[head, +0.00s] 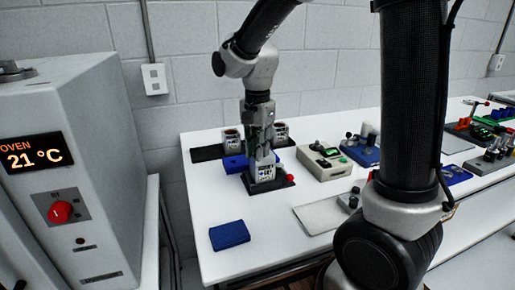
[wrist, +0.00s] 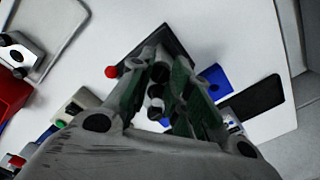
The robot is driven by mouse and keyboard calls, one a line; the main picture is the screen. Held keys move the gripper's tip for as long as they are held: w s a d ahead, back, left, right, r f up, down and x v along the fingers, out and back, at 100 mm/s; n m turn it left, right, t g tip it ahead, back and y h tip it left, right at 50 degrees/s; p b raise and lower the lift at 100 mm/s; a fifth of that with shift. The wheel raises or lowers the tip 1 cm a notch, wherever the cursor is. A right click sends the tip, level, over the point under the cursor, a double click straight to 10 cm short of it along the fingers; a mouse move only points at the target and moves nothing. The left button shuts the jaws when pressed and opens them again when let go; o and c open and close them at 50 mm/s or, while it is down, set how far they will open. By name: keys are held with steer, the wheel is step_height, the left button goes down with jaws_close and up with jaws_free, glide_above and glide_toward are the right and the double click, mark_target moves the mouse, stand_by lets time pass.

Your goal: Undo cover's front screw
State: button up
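A servo unit with a light printed face (head: 264,172) stands on a black base (head: 275,186) on the white table. The base has a red knob (head: 291,178) at its right, also seen in the wrist view (wrist: 111,72). My gripper (head: 262,150) points down right over the unit. In the wrist view, my gripper's fingers (wrist: 160,75) stand on both sides of a row of dark round parts (wrist: 155,92). I cannot tell whether the fingers touch any of them. The cover's front screw cannot be made out clearly.
Two similar units (head: 232,140) stand on a black mat (head: 207,153) behind, with a blue tray (head: 235,163) near them. A beige box (head: 325,162) stands to the right. A blue block (head: 229,235) lies in front. An oven (head: 65,170) stands at left.

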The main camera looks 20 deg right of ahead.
jaws_close()
steer(key=shift+n, duration=1.5)
steer(key=o, duration=0.7)
jaws_free()
step_height(320, 180, up, 12)
